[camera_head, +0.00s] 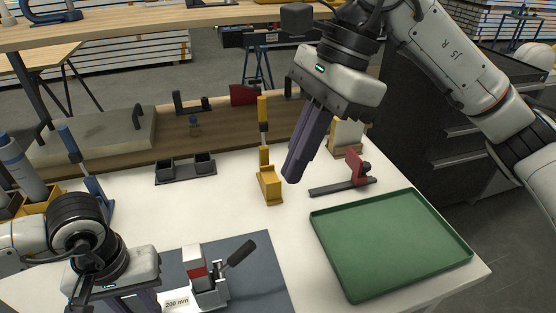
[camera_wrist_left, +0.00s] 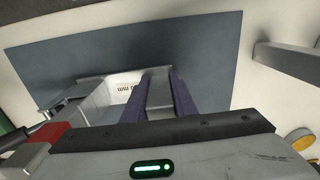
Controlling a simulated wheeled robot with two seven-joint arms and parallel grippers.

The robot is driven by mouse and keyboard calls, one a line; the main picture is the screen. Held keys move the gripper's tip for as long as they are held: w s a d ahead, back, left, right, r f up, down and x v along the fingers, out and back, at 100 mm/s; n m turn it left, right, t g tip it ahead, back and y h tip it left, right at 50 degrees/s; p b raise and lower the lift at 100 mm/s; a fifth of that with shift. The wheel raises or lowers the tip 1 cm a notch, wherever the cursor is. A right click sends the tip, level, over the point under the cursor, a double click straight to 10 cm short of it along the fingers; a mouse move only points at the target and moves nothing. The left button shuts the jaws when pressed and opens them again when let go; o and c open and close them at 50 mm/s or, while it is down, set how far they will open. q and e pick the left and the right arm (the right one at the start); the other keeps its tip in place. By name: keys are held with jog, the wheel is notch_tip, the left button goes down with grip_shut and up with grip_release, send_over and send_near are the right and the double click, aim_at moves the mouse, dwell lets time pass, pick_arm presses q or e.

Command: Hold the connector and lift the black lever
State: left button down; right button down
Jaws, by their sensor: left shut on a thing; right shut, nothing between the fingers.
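The connector (camera_head: 208,289) stands on the dark grey mat at the bottom of the head view. It has a grey body, a red and white block and a white "200 mm" face. Its black lever (camera_head: 241,253) slants up to the right. My left gripper (camera_head: 140,303) comes in from the left. In the left wrist view, its purple fingers (camera_wrist_left: 160,98) are shut on the connector (camera_wrist_left: 100,104); the exact contact is partly hidden. My right gripper (camera_head: 303,165) is shut and empty, high above the table, up and right of the lever.
A green tray (camera_head: 335,262) lies right of the mat (camera_head: 262,262). A yellow stand (camera_head: 271,188), a black two-cup holder (camera_head: 186,178) and a red and black clamp (camera_head: 358,170) stand behind. White table shows between mat and tray.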

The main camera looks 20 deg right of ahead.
pick_arm(q)
jog(key=c, duration=1.4)
grip_release()
jog(key=shift+o, duration=0.2)
jog(key=shift+r, duration=0.1)
